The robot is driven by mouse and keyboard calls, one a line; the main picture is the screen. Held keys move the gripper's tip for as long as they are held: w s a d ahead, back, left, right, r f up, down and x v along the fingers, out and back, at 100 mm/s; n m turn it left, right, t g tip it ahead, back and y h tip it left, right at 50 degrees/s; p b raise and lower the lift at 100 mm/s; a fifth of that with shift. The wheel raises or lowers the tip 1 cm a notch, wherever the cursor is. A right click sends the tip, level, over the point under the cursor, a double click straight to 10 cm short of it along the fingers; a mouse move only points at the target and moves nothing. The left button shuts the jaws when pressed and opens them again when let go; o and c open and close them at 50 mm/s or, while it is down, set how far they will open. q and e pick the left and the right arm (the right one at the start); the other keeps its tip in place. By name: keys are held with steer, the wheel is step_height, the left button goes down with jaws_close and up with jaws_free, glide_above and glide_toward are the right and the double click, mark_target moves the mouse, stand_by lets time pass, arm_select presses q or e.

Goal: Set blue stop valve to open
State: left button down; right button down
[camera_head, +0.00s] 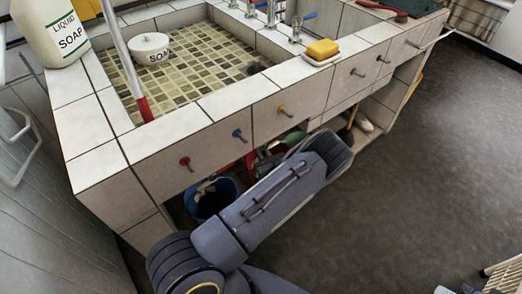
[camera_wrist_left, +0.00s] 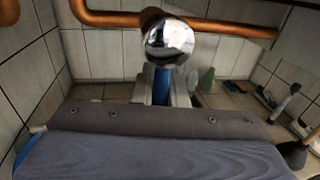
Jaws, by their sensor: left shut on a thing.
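In the left wrist view the stop valve shows as a shiny chrome ball (camera_wrist_left: 170,42) in front of copper pipe. A blue handle (camera_wrist_left: 162,78) hangs straight down below it. My left gripper (camera_wrist_left: 163,93) is shut on this blue handle, with a grey finger on each side. In the head view my left arm reaches under the counter's front, and its fingers and the valve are hidden there. My right gripper is in neither view.
Copper pipe (camera_wrist_left: 225,27) runs along the tiled wall behind the valve. A blue bucket (camera_head: 203,204) stands under the sink, left of my arm. The tiled counter front (camera_head: 215,152) is above my arm, with coloured knobs. Grey floor (camera_head: 420,150) at right is mostly clear.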

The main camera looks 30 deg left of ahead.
arm_select(q)
steer(key=n+b, duration=0.1)
steer(key=w+n+b, duration=0.1)
steer(key=n+b, duration=0.1)
steer(key=shift+w+d+n+y, duration=0.2)
steer(key=shift+d+n+y, duration=0.1)
steer(key=shift+n+y, duration=0.1)
steer(key=shift+w+d+r+n+g+y+b, duration=0.3)
steer(key=shift+r+n+b, duration=0.85)
steer(key=shift+n, duration=1.55)
steer(key=shift+w+d+r+n+g+y+b, duration=0.1)
steer(key=shift+w+r+n+g+y+b, duration=0.45)
steer(key=shift+n+b, duration=1.7)
steer(key=shift+w+d+r+n+g+y+b, duration=0.2)
steer(key=shift+w+r+n+y+b, duration=0.5)
steer(key=shift+n, duration=2.45)
steer(key=shift+s+r+b, duration=0.1)
steer(key=shift+s+b, duration=0.2)
steer(key=c, duration=1.5)
jaws_free()
steer(key=shift+o, duration=0.2)
steer(key=p+v, duration=0.1)
steer(key=v, duration=0.6)
steer(key=shift+d, duration=0.35)
